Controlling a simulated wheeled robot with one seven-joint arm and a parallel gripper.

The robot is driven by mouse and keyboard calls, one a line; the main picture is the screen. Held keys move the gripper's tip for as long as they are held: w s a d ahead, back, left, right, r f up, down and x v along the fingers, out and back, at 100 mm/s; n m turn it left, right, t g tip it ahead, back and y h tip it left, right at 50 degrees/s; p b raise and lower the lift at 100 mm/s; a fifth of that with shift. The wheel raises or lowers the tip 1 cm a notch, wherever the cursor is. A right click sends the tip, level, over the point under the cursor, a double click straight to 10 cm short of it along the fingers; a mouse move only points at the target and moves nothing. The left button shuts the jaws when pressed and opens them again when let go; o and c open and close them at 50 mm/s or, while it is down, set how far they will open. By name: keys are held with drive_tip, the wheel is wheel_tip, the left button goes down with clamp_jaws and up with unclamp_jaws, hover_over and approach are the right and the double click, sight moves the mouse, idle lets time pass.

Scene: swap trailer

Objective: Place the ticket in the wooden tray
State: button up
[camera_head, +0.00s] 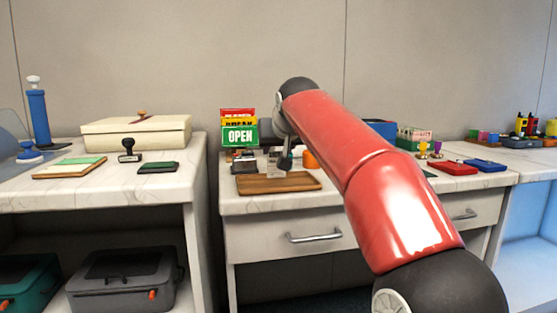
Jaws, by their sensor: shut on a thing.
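The wooden tray (250,187) lies flat near the front edge of the middle counter. My gripper (284,163) points down just above the back of the tray, small and partly hidden by my red arm. It is shut on a small pale piece that looks like the ticket (272,158). The ticket shows just left of the dark fingers, above the tray. I cannot tell whether its lower edge touches the tray. The visible part of the tray looks empty.
An OPEN sign (240,136) and small dark items stand behind the tray. An orange cup (309,159) is close to the right of my gripper. Red (454,168) and blue (485,166) pads lie further right. A gap separates the left counter (100,190).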

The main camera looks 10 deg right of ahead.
drive_tip(key=shift+f, duration=0.55)
drive_tip(key=shift+f, duration=0.1)
drive_tip(key=o, duration=0.9)
drive_tip(key=shift+r, duration=0.2)
drive_tip(key=v, duration=1.2)
drive_tip(key=shift+p, duration=0.4)
